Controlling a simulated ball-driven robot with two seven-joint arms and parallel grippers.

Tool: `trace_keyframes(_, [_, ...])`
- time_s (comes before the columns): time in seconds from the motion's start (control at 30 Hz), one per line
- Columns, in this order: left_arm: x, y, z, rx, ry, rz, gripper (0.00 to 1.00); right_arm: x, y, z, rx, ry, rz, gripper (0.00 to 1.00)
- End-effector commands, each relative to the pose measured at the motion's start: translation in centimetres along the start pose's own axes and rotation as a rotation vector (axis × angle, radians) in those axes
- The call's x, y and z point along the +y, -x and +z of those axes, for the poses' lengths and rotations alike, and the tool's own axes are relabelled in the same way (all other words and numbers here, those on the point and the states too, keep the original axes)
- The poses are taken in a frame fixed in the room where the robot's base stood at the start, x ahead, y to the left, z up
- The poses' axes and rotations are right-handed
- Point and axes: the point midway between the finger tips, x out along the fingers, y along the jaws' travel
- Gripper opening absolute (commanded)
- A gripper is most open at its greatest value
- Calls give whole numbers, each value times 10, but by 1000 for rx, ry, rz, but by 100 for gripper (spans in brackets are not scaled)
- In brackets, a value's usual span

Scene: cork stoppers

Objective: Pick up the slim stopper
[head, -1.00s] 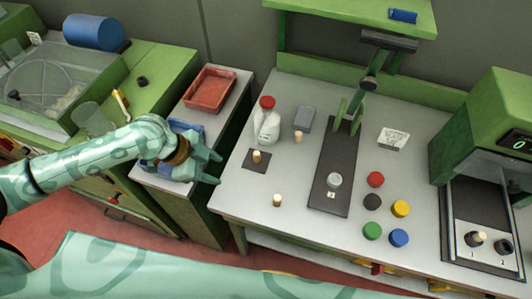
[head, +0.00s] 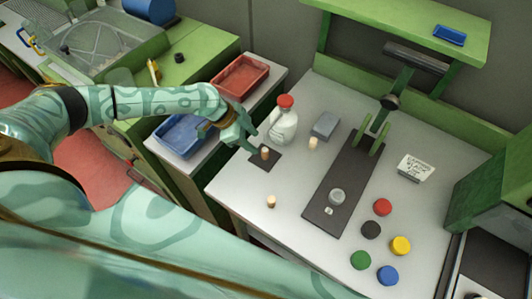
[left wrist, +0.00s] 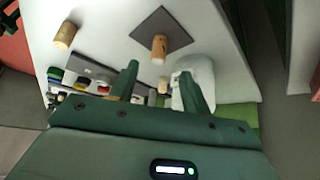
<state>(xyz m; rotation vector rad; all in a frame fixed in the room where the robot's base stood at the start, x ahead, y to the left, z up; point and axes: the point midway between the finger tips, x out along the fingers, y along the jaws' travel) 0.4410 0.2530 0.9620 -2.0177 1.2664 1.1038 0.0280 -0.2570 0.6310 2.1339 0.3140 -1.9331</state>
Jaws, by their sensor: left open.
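Three cork stoppers stand upright on the white bench. One stopper (head: 264,153) is on a small dark square pad (head: 260,164). A second stopper (head: 271,201) is near the front edge. A third stopper (head: 313,143) is right of the white bottle. I cannot tell for sure which is the slim one. My left gripper (head: 252,141) is open and empty, just left of the pad. In the left wrist view the pad stopper (left wrist: 159,48) is beyond the open fingers (left wrist: 158,82), apart from them; the front stopper (left wrist: 65,35) is further left. My right gripper is not in view.
A white bottle with a red cap (head: 284,122) stands close behind the pad. A grey block (head: 325,125), a dark strip with a stand (head: 335,177) and several coloured discs (head: 382,207) are to the right. Red (head: 243,77) and blue (head: 181,136) trays lie left.

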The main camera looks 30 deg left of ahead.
Motion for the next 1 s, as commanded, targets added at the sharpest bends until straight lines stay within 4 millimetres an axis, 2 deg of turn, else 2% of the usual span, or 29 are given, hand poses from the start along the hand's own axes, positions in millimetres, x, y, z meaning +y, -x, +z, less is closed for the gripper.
trace_keyframes(0.1, [1, -11, -2, 1, 0, 1, 47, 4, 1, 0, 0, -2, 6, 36])
trace_keyframes(0.33, [3, -48, -5, -1, 2, 1, 47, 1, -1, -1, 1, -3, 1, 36])
trace_keyframes(0.63, [3, -54, -5, 0, 1, 0, 47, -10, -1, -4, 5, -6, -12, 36])
trace_keyframes(0.8, [3, -53, -5, 0, 1, 0, 0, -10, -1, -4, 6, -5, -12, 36])
trace_keyframes(1.0, [3, -53, -5, 0, 1, 0, 0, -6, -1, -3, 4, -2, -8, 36])
